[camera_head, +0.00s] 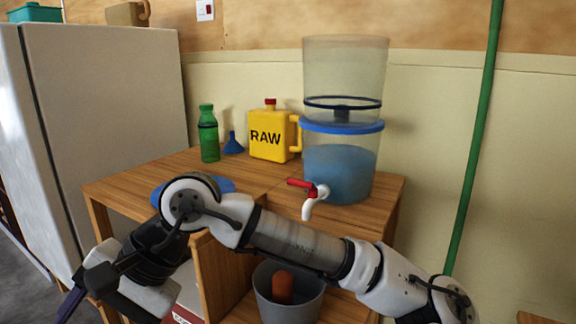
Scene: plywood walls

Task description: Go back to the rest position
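My arm crosses the lower part of the view from the lower right and bends down to the left. My gripper (68,306) is at the lower left edge, in front of the wooden table and clear of the things on it. Its dark fingers point down and are partly cut off by the frame, so I cannot tell whether they are apart. I see nothing held in it.
The wooden table (130,190) bears a green bottle (209,138), blue funnel (233,144), yellow RAW jug (270,140) and water dispenser (340,160) with a red-handled tap (312,196). A grey bucket (262,305) stands below. A white fridge (110,110) is left, a green pipe (475,150) right.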

